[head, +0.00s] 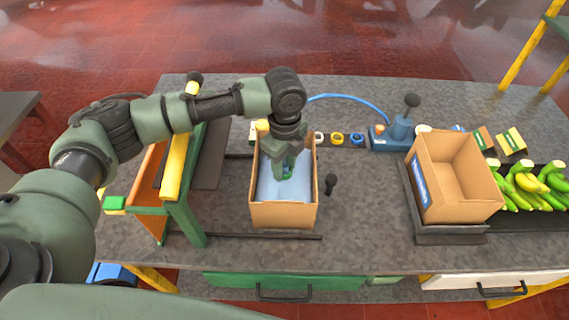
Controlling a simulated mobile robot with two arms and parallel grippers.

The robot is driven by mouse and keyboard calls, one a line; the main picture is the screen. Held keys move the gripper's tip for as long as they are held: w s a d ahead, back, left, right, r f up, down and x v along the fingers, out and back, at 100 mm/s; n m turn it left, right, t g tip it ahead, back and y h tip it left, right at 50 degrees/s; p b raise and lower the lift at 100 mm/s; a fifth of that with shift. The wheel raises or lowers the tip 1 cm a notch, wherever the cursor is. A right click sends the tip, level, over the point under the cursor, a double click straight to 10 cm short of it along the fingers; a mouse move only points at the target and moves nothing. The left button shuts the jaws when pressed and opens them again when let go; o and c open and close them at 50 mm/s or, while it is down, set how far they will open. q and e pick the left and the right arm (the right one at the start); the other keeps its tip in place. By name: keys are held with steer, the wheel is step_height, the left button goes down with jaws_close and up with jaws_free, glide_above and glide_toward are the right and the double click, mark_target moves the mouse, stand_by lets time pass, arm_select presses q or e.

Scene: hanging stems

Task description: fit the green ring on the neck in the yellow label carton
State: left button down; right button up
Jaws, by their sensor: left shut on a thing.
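An open cardboard carton (256,208) stands mid-table with a pale blue liner (270,185) inside. I cannot make out a yellow label on its visible sides. My left gripper (286,172) reaches down into this carton from above. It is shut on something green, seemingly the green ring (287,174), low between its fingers. The fingers and the arm hide most of the ring, and the neck cannot be made out, so I cannot tell whether the ring is around it. My right gripper is out of view.
Several small rings, including a yellow one (337,138), lie behind the carton. A blue hosed device (393,138) and an empty blue-label carton (430,205) stand right, near green bananas (530,190). A green-and-yellow frame (188,215) stands left. A dark knob (331,182) sits close beside the carton.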

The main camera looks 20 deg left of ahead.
arm_select(q)
steer(key=shift+f, duration=0.2)
stand_by(0.4)
steer(key=c, duration=0.9)
jaws_free()
steer(key=shift+o, duration=0.5)
steer(key=o, duration=0.3)
steer(key=shift+o, duration=0.2)
steer(key=shift+r, duration=0.15)
steer(key=shift+r+p, duration=1.35)
steer(key=shift+p, duration=0.3)
